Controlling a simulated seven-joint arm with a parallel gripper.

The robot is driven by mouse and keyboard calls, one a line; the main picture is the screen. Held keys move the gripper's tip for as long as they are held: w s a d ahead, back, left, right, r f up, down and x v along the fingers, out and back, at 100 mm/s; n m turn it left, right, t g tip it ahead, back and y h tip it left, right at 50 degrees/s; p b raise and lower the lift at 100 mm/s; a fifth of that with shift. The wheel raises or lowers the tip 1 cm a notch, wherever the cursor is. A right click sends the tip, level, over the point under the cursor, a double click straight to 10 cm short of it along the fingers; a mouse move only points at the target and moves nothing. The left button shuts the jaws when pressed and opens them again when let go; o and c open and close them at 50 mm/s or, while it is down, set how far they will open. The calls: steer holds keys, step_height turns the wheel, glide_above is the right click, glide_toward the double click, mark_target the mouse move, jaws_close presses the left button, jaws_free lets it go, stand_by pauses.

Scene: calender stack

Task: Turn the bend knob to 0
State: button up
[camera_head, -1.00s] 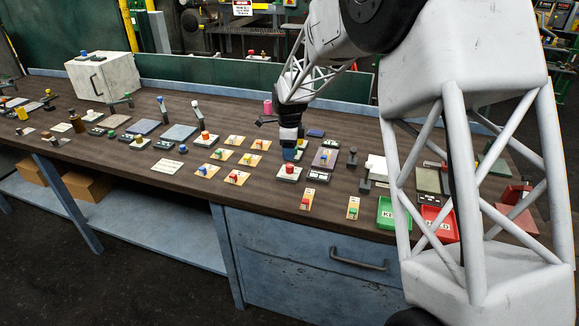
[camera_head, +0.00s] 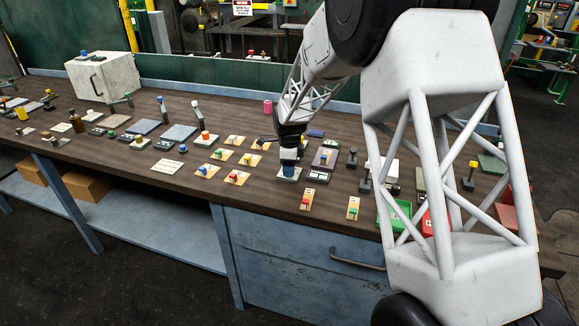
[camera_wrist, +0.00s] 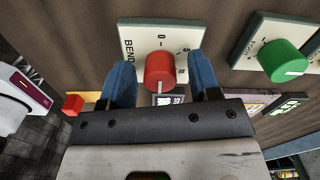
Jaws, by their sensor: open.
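The bend knob (camera_wrist: 160,72) is a red round knob on a white plate marked BEND (camera_wrist: 128,45) in the wrist view. A 0 is printed above the knob, and more scale marks run to its right. A pale mark shows at the knob's lower side, away from the 0. My gripper (camera_wrist: 159,80) is open, with one blue finger on each side of the knob. I cannot tell whether either finger touches it. In the head view my gripper (camera_head: 288,169) is down over the plate (camera_head: 282,175) and hides the knob.
A green knob (camera_wrist: 282,61) on its own white plate is close on the right in the wrist view. A small red part (camera_wrist: 73,104) lies near the left finger. Several other switches and knobs crowd the brown bench (camera_head: 140,195) around my gripper.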

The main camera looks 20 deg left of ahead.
steer(key=shift+c, duration=0.3)
steer(key=c, duration=0.9)
